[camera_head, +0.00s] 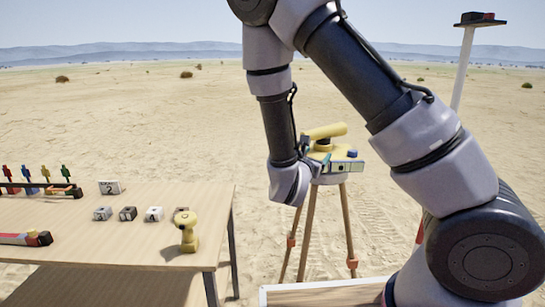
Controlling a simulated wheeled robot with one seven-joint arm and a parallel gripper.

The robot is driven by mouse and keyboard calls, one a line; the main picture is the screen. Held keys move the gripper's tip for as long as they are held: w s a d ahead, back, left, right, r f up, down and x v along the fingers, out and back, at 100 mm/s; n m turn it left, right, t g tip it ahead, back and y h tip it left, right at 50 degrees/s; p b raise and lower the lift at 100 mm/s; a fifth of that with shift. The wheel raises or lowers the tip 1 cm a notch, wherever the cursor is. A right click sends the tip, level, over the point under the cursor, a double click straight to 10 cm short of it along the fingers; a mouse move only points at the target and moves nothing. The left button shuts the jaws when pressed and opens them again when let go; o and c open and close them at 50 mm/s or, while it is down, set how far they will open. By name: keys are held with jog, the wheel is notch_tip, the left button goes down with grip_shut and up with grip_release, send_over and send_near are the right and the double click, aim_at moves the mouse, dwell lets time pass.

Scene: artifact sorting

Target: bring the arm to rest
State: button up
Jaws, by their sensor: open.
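My arm rises from the lower right, bends at the top edge of the head view and comes down to a grey wrist (290,182) right of the table. The wrist hangs in front of a tripod instrument and overlaps its left side in the picture. I cannot make out my gripper's fingers, and no object shows in a grip.
A wooden table (120,237) on the left bears coloured figures in a rack (45,188), several marked blocks (128,213) and a yellow object (187,230). The yellow tripod instrument (325,132) stands behind my arm. A pale-rimmed box (325,284) lies below. A white post (463,65) stands right.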

jog(key=s+d+r+m+g+h, duration=0.1)
jog(key=s+d+r+m+g, duration=0.2)
jog(key=s+d+m+g, duration=0.6)
jog(key=s+d+r+m+g, duration=0.3)
jog(key=s+d+m+g, duration=0.3)
jog(key=m, duration=0.4)
jog(key=s+a+r+m+t+y, duration=0.3)
jog(key=a+r+m+y, duration=0.1)
jog(key=r+m+y, duration=0.1)
jog(key=s+a+r+m+t+y, duration=0.3)
jog(key=r+m+y, duration=0.3)
jog(key=r+m, duration=0.2)
jog(key=shift+s+a+r+m+t+y, duration=0.3)
jog(key=shift+a+r, duration=0.4)
jog(key=shift+r, duration=0.2)
